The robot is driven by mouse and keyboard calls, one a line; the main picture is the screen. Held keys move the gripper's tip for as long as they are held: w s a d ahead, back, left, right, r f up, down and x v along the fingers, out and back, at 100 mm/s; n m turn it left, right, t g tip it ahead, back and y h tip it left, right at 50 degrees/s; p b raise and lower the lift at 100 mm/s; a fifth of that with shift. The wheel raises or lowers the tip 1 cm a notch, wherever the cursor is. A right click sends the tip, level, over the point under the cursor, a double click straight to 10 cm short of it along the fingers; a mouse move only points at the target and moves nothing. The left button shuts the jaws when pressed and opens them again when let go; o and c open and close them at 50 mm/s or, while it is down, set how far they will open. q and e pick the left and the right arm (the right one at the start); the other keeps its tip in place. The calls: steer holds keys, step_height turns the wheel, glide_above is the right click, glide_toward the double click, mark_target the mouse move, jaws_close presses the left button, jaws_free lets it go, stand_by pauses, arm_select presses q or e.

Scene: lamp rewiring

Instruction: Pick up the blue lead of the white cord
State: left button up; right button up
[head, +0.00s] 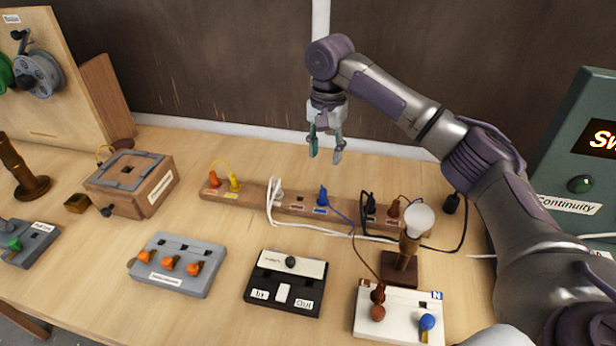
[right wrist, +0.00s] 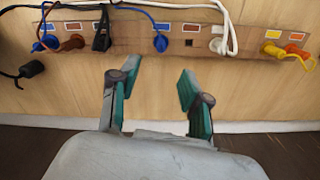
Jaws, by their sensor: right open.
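A blue plug (head: 321,198) on a thin blue wire sits in the middle of the wooden strip. It also shows in the right wrist view (right wrist: 161,43). A white cord (head: 310,227) loops along the strip's front; I cannot tell exactly where the blue wire joins it. A second blue plug (right wrist: 50,42) sits at the strip's other end in the wrist view. My right gripper (head: 326,155) is open and empty, fingers down, above and behind the strip. Its fingers show apart in the wrist view (right wrist: 158,85), short of the plugs. My left gripper is not in view.
The wooden strip (head: 253,190) also holds orange, yellow, white, black and brown plugs. A lamp bulb (head: 419,220) stands at its right end. A white terminal block (head: 400,302), black switch box (head: 262,292) and grey block (head: 207,268) stand in front. Bare table lies behind the strip.

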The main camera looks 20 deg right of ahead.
mark_target(323, 190)
step_height(323, 190, down, 4)
steer(key=shift+s+d+r+p, duration=0.1)
steer(key=shift+s+r+p, duration=0.05)
steer(key=shift+p, duration=0.15)
step_height(323, 190, down, 4)
steer(key=shift+r, duration=0.1)
steer(key=shift+f, duration=0.35)
steer(key=shift+w+f+p, duration=0.2)
steer(key=shift+f+p, duration=0.35)
steer(key=shift+f, duration=0.15)
step_height(323, 190, down, 3)
steer(key=shift+w+f+p, duration=0.15)
steer(key=shift+f+p, duration=0.05)
steer(key=shift+p, duration=0.2)
steer(key=shift+f, duration=0.25)
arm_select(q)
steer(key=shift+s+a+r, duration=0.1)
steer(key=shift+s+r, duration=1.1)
arm_select(e)
jaws_close()
